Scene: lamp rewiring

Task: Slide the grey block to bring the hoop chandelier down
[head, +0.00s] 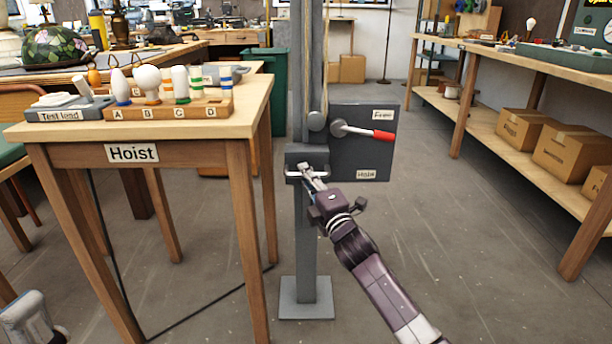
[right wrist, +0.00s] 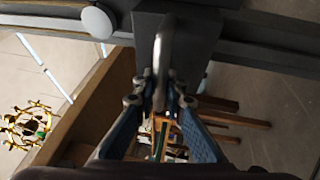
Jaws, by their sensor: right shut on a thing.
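The grey block (head: 297,157) sits on the upright grey post (head: 315,240), with a metal handle bar (head: 291,174) on its front. My right gripper (head: 312,175) is at the block and shut on this handle. In the right wrist view the fingers (right wrist: 160,98) close around the metal handle (right wrist: 163,48) below the dark block (right wrist: 195,30). The hoop chandelier (right wrist: 27,124), a gold ring, shows at the left of the right wrist view. It is out of the head view.
Beside the post, a dark panel (head: 362,155) carries a red-tipped lever (head: 382,135) pointing right, between two labels. The Hoist table (head: 240,120) with bulbs stands left. A shelf bench (head: 490,110) with boxes stands right.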

